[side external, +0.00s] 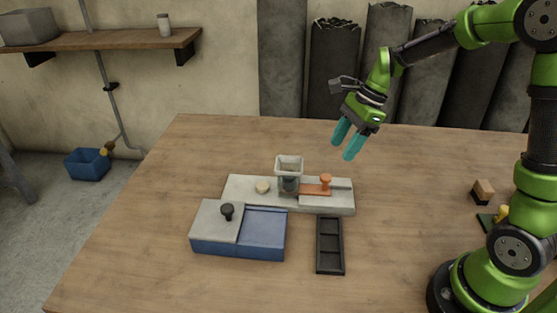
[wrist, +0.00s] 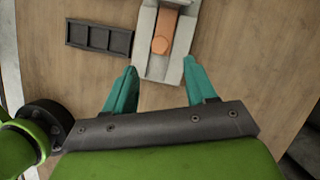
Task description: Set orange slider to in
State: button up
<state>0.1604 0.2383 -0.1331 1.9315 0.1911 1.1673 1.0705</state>
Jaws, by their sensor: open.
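The orange slider (side external: 316,189) lies in a groove on the right half of a pale grey base (side external: 238,190) on the table, with its round knob (side external: 325,181) standing up. Its left end reaches close to a grey square hopper (side external: 289,167) on the base. In the wrist view the orange slider (wrist: 164,33) lies ahead of my fingertips, in the pale base (wrist: 148,62). My gripper (side external: 342,146) is open and empty, with teal fingers, above and behind the right end of the base. It also shows in the wrist view (wrist: 160,72).
A blue box (side external: 264,232) with a grey lid and black knob (side external: 228,211) stands in front of the base. A black tray with compartments (side external: 330,245) lies right of it.

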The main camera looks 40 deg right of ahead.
aim_at(326, 176)
jog(key=x, duration=0.8)
jog(key=shift+f, duration=0.25)
grip_shut()
